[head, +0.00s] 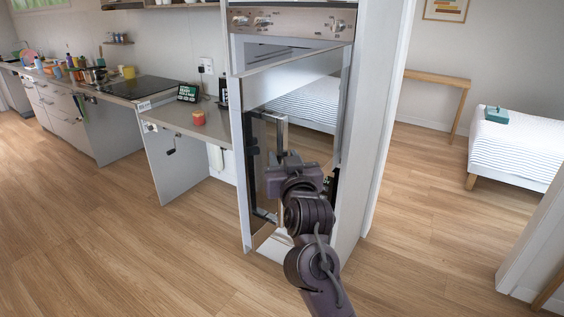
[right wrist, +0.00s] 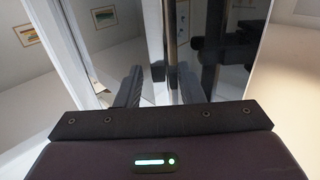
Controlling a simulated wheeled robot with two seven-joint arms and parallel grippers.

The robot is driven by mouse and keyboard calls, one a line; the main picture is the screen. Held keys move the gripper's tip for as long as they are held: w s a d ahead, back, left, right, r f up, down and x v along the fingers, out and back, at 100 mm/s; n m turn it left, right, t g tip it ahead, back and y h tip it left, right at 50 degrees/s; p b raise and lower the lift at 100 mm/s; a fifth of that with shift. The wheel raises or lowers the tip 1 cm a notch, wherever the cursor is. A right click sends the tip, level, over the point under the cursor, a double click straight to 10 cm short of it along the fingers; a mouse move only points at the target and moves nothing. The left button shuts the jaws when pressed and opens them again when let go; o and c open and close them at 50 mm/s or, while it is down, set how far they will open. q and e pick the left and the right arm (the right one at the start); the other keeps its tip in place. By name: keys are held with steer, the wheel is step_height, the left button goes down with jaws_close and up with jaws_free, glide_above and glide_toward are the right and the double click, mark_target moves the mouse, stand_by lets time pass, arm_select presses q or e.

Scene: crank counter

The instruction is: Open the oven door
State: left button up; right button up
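The oven door (head: 312,148) is a tall mirror-like panel in a pale frame on the tall cabinet. Its slanted top edge shows that it stands partly open, with its left side swung out. A vertical silver handle (head: 283,128) stands on its left part. My right gripper (head: 285,160) is at the handle. The glass reflects my gripper. My left gripper is not in view.
A control panel with knobs (head: 290,22) sits above the door. The wooden floor (head: 150,255) in front is clear. A bed (head: 520,145) stands at the right.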

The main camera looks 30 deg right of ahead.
steer(key=shift+o, duration=0.7)
steer(key=shift+w+d+f, duration=0.1)
steer(key=shift+d+f, duration=0.05)
steer(key=shift+d, duration=0.1)
steer(key=b+v, duration=0.1)
steer(key=v, duration=0.7)
steer(key=shift+a, duration=0.1)
